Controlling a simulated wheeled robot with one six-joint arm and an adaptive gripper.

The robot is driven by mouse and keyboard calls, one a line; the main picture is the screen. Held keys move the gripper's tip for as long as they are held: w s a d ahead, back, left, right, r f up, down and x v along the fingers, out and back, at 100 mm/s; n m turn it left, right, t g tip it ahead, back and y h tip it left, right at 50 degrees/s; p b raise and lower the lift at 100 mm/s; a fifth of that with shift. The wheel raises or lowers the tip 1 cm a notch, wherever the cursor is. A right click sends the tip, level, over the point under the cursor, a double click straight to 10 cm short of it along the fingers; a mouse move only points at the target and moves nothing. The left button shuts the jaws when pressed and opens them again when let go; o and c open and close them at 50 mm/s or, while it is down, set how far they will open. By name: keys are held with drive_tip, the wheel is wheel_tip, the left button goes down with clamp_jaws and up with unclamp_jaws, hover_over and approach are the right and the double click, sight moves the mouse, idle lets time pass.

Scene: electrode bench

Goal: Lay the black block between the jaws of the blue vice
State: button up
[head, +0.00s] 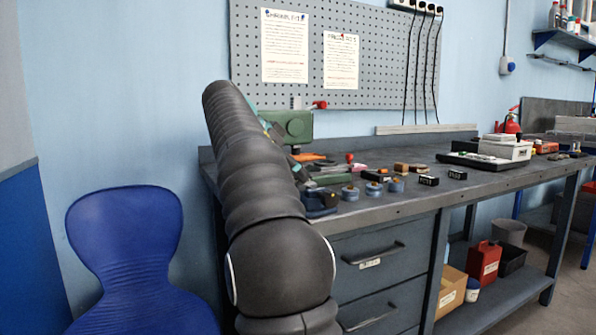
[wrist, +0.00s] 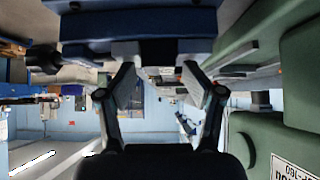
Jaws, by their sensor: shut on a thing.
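The blue vice (head: 318,203) stands near the left front edge of the bench, partly hidden by my arm in the head view. In the wrist view its blue body (wrist: 140,22) fills the top, with pale grey jaw faces just below. My gripper (wrist: 160,70) is close to these jaws, its two fingers tilted toward each other. It is shut on the black block (wrist: 157,48), which shows only as a small dark patch between the fingertips, level with the jaws. I cannot tell whether the block touches the vice. My gripper is hidden behind my arm in the head view.
A green machine (head: 290,125) stands behind, and its labelled body (wrist: 255,145) is close at the right in the wrist view. Blue-grey round pieces (head: 373,188) and dark labelled blocks (head: 428,180) lie right of the vice. A blue chair (head: 125,240) stands left of the bench.

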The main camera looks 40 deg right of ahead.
drive_tip(key=p+v, duration=0.4)
drive_tip(key=v, duration=0.8)
drive_tip(key=shift+r, duration=0.4)
drive_tip(key=shift+s, duration=0.1)
drive_tip(key=s+a+f+n+t+y, duration=0.2)
drive_tip(key=s+a+f+n, duration=0.5)
drive_tip(key=f, duration=0.4)
drive_tip(key=s+a+f+n+t+y, duration=0.3)
drive_tip(key=s+a+f+n, duration=0.3)
drive_tip(key=f, duration=0.5)
drive_tip(key=s+a+f+n+t+y, duration=0.2)
drive_tip(key=s+a+f+n+y, duration=0.1)
drive_tip(key=s+a+f+n, duration=0.4)
drive_tip(key=s+a+f, duration=0.3)
drive_tip(key=shift+s+f+n+t+y, duration=0.3)
drive_tip(key=shift+s+f+t+y, duration=0.05)
drive_tip(key=shift+f+t+y, duration=0.05)
